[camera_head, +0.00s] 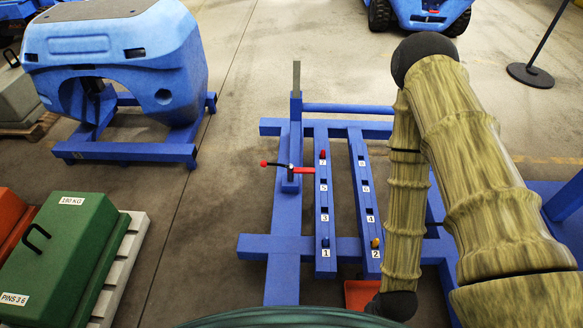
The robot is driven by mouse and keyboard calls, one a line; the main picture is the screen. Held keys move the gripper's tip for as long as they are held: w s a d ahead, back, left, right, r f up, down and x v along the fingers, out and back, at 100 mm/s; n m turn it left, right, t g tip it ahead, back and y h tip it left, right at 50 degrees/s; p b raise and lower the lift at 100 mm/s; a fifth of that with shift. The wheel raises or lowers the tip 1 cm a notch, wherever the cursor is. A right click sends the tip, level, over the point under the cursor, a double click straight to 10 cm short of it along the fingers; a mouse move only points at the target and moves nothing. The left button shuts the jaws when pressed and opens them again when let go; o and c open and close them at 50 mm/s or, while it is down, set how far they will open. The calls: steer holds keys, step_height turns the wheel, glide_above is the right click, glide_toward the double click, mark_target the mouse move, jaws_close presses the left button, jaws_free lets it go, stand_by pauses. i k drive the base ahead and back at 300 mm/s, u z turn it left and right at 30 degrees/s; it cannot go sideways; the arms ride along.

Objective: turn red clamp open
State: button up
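The red clamp (301,170) is on a blue upright bracket at the left side of the blue fixture (285,248). Its short dark handle points left and ends in a red knob (264,163). Its red bar points right and reaches the left numbered rail, between the labels 7 and 5. Whether the bar presses on the rail cannot be told. My arm covers the right part of the fixture, well to the right of the clamp. My gripper does not show.
A red tray (361,295) lies below. A green weight (62,258) and a blue housing (120,55) stand left; floor beside the clamp is clear.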

mark_target(290, 169)
steer(key=u, duration=0.55)
steer(key=k, duration=1.25)
steer(key=u, duration=0.95)
steer(key=i, duration=1.85)
steer(key=z, duration=0.5)
steer(key=i, duration=1.55)
steer(key=z, duration=1.2)
steer(key=i, duration=0.4)
steer(key=z, duration=0.15)
